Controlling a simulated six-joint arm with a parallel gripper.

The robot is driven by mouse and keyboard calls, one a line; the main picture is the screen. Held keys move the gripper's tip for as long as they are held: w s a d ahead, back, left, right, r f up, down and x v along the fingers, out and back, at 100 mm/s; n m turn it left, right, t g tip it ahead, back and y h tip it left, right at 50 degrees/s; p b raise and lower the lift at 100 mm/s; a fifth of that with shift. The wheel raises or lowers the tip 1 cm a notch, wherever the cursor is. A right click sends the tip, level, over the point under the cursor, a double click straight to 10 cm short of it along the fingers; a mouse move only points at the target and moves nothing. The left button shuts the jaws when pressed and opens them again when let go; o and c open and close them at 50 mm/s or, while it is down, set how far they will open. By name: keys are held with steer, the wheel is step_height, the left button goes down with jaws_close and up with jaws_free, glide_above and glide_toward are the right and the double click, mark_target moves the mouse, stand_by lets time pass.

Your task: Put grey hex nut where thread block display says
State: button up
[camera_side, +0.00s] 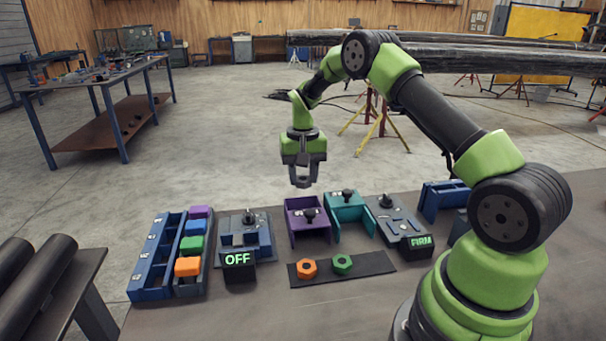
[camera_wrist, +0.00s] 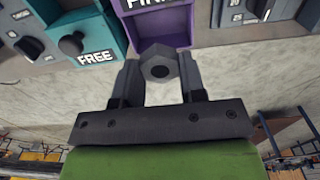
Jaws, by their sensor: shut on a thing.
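My gripper (camera_side: 302,183) is above the far side of the bench, shut on a grey hex nut. In the wrist view the grey hex nut (camera_wrist: 158,66) sits between the fingertips, its hole facing the camera. A purple holder (camera_side: 306,228) and a teal holder (camera_side: 347,217), each with a black knob, stand beyond the strip. In the wrist view the teal holder (camera_wrist: 92,38) reads FREE, while the purple holder's (camera_wrist: 172,32) lettering is cut off. One black display (camera_side: 238,260) reads OFF and another display (camera_side: 418,242) reads FIRM. I cannot tell which belongs to the thread block.
A dark strip (camera_side: 372,265) carries an orange nut (camera_side: 307,267) and a green nut (camera_side: 342,263). A blue compartment tray (camera_side: 152,270) and several coloured blocks lie at left. A grey-blue fixture (camera_side: 245,237) stands beside them. A grey knob panel (camera_side: 388,219) is at right.

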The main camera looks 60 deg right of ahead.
mark_target(303, 199)
steer(key=shift+f, duration=2.1)
steer(key=shift+f, duration=1.3)
steer(key=o, duration=0.9)
steer(key=shift+o, duration=0.4)
